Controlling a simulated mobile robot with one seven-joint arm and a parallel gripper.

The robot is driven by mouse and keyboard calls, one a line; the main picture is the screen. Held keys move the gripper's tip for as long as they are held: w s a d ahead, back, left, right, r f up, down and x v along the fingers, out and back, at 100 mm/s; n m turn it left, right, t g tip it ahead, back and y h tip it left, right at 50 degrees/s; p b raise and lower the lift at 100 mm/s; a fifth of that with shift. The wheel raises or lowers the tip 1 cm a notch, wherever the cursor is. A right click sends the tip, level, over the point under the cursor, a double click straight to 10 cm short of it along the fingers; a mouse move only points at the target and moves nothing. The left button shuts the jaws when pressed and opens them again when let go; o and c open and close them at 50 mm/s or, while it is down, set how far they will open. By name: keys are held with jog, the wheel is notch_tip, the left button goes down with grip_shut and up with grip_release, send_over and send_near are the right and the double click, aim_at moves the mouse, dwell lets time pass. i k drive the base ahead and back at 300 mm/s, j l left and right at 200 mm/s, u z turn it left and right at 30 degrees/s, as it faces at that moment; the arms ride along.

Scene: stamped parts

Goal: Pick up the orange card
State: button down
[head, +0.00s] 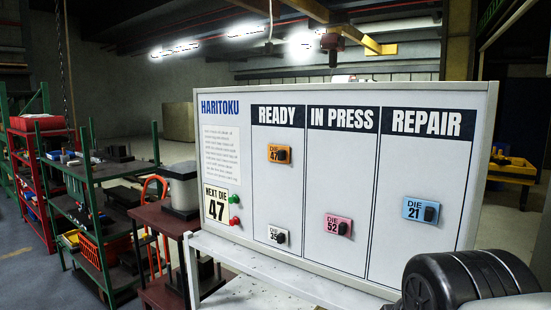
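The orange card (272,153) hangs on the white board (288,193) in the upper part of the READY column. It reads "DIE 47" and has a black knob at its right side that covers part of the print. My gripper is not in view. A black rounded part at the lower right looks like a link of my arm, and it is apart from the orange card.
A white card (272,233) is low in READY, a pink card (331,224) in IN PRESS and a blue card (412,207) in REPAIR. A "NEXT DIE 47" sign (216,205) is at left. A pale ledge (240,256) runs below. Shelves (98,190) stand left.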

aim_at(278, 153)
jog(key=u, duration=1.05)
jog(key=i+l+u, duration=0.45)
jog(key=u, duration=0.15)
jog(key=i, duration=0.05)
